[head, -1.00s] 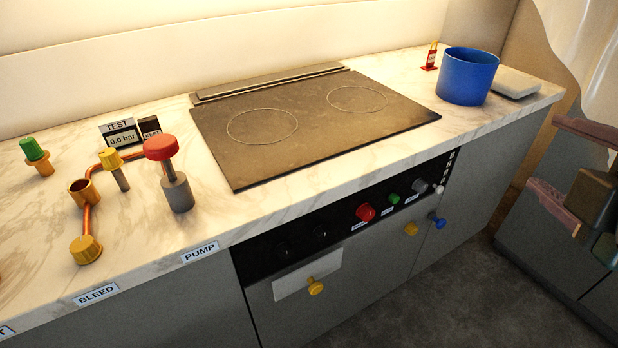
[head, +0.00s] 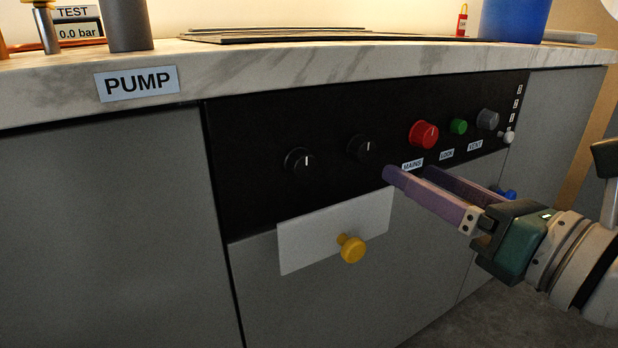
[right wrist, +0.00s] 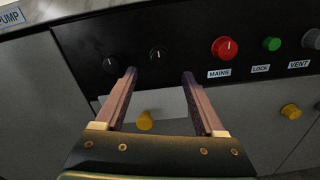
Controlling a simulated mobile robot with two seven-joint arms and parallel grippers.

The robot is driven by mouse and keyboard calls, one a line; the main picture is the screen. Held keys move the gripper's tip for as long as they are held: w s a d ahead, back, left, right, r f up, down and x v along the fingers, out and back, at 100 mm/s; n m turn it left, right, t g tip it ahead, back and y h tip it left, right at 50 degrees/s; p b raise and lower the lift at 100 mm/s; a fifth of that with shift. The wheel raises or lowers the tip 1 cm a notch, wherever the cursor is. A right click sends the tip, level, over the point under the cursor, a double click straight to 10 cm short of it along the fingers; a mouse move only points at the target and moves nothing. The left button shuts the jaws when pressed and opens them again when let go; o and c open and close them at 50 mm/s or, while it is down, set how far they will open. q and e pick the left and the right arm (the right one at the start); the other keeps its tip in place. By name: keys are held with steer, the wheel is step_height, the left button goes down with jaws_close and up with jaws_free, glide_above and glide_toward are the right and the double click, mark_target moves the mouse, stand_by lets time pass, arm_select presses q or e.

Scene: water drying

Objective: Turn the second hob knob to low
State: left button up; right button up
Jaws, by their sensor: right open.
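Two black hob knobs sit on the black control panel (head: 250,140). The left one (head: 298,160) shows a white pointer mark. The second one (head: 361,148) is to its right, and it also shows in the right wrist view (right wrist: 158,54). My right gripper (head: 405,170) comes in from the right, below and to the right of the second knob in the head view. Its fingers are apart with nothing between them. In the right wrist view the gripper (right wrist: 160,76) points at the panel, with the second knob beyond and between its fingertips. My left gripper is not in view.
Right of the hob knobs are a red MAINS knob (head: 423,134), a green LOCK knob (head: 458,127) and a grey VENT knob (head: 487,119). Below, a yellow knob (head: 350,248) sticks out by a white plate (head: 310,240). The worktop edge (head: 330,62) overhangs the panel.

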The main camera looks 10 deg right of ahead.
mark_target(368, 152)
steer(key=x, duration=1)
steer(key=shift+f, duration=0.15)
steer(key=shift+c, duration=0.3)
jaws_close()
